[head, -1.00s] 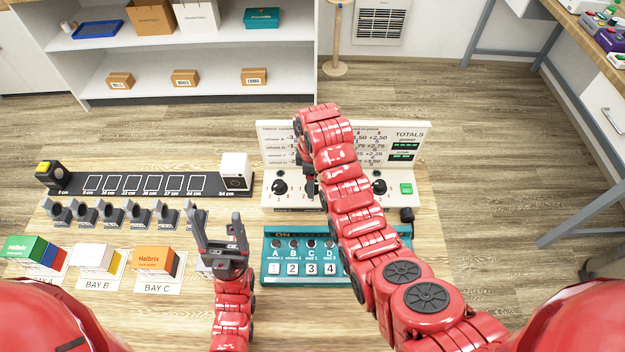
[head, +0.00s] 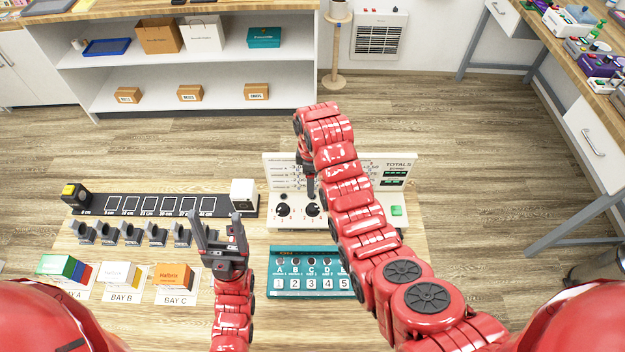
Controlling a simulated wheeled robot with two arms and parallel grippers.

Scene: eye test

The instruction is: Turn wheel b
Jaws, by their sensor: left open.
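A white panel (head: 292,226) with dials stands at the back of the wooden table. Two black round dials show on it, a left dial (head: 283,210) and a second dial (head: 313,210); their labels are too small to read, so I cannot tell which is wheel b. My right arm covers the panel's middle and any dials behind it. My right gripper (head: 308,184) hangs by the second dial, mostly hidden by its own arm; I cannot tell whether it touches. My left gripper (head: 219,226) is open and empty, fingers up, left of the teal box.
A teal box (head: 310,252) with numbered slots lies in front of the panel. A black strip (head: 150,204) with marked squares, several grey holders and coloured blocks (head: 62,268) fill the table's left. A green button (head: 397,211) sits at the panel's right.

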